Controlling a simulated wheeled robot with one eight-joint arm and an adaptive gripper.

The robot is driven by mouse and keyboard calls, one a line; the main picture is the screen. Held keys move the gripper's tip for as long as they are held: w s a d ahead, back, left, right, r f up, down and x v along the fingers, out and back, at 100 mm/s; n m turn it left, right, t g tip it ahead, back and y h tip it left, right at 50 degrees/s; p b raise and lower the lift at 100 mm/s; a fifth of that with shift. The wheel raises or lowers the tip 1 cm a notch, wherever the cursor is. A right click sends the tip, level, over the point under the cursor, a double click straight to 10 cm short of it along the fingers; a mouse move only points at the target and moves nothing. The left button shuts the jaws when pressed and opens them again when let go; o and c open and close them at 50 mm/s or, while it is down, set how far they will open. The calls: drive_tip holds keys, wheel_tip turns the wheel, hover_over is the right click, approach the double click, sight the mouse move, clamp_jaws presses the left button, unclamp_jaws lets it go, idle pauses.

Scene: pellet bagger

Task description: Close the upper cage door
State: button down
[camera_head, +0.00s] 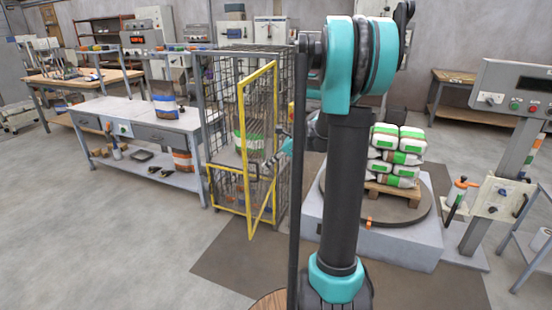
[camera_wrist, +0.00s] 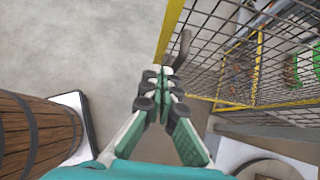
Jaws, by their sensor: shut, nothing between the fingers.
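The cage door (camera_head: 243,130) is a tall yellow frame with dark wire mesh. It stands open, angled out from the front of the wire cage (camera_head: 222,65). In the wrist view, the door's yellow edge (camera_wrist: 171,30) rises just beyond my fingertips, with a dark bent handle (camera_wrist: 181,52) beside it. My gripper (camera_head: 268,166) is at the door's middle height, seen partly behind my arm in the head view. In the wrist view, my gripper (camera_wrist: 158,72) is shut and empty, its tips close to the handle and door edge. I cannot tell whether they touch.
A workbench (camera_head: 135,112) stands left of the cage. A pallet of stacked bags (camera_head: 397,150) sits on a turntable to the right. In the wrist view, a wooden barrel (camera_wrist: 35,130) is at lower left. The floor in front of the cage is clear.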

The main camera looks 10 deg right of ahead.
sight(247, 171)
drive_tip(key=a, duration=0.1)
drive_tip(key=w+a+f, duration=0.1)
drive_tip(key=a, duration=0.1)
drive_tip(key=w+a, duration=0.1)
drive_tip(key=shift+a+f, duration=0.2)
drive_tip(key=shift+f, duration=0.2)
drive_tip(key=shift+w+a, duration=0.25)
drive_tip(key=shift+a, duration=0.15)
drive_tip(key=shift+a, duration=0.1)
